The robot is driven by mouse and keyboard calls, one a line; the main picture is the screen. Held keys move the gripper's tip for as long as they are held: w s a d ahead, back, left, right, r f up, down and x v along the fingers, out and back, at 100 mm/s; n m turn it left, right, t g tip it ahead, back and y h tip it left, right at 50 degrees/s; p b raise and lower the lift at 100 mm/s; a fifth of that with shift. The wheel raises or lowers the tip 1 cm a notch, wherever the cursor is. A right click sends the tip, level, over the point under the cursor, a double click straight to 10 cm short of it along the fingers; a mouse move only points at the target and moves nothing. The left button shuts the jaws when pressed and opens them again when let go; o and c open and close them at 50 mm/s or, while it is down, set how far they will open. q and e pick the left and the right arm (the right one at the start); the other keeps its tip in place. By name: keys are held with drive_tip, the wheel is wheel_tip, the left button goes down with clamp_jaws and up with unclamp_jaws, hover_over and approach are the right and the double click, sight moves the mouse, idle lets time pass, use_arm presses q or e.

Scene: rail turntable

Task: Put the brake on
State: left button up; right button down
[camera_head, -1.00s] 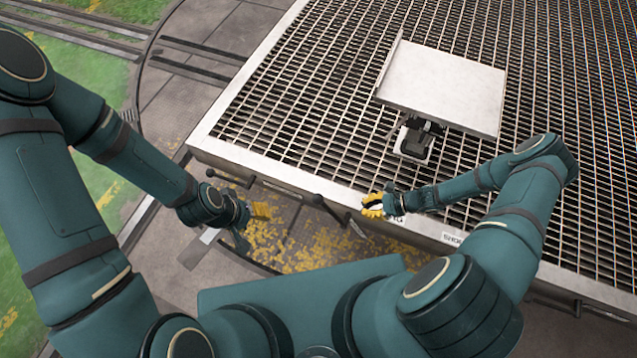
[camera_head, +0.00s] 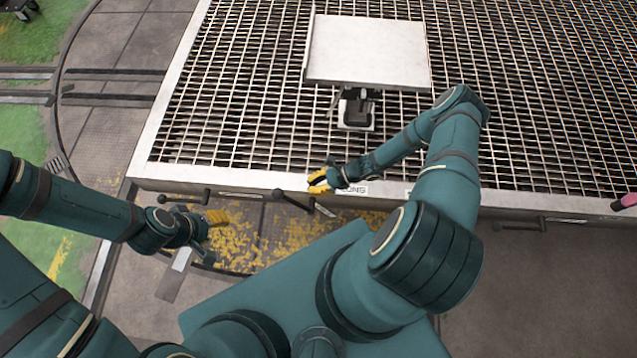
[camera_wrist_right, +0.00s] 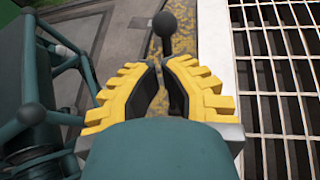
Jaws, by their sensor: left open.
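A dark lever with a knob end (camera_head: 290,200) sticks out from the front edge of the grated deck, left of my right gripper. Another dark lever (camera_head: 185,198) sits further left on that edge. Which one is the brake, I cannot tell. My right gripper (camera_head: 314,181), with yellow fingers, is at the deck edge. In the right wrist view its fingertips (camera_wrist_right: 160,65) almost meet, with nothing seen held, and a black-knobbed lever (camera_wrist_right: 166,24) stands just beyond them. My left gripper (camera_head: 216,219) is open, below the left lever, partly hidden by its wrist.
The grated deck (camera_head: 240,110) fills the back, with a grey panel on a stand (camera_head: 368,52) on it. A third lever (camera_head: 522,226) and a pink handle (camera_head: 624,202) are at the right edge. Yellow-flecked floor (camera_head: 262,245) lies below the deck edge.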

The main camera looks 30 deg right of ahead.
sight(284, 196)
drive_tip(key=b+x, duration=0.1)
drive_tip(key=x, duration=0.8)
drive_tip(key=shift+w+f+b, duration=0.1)
drive_tip(key=shift+b, duration=0.25)
drive_tip(key=shift+a, duration=0.1)
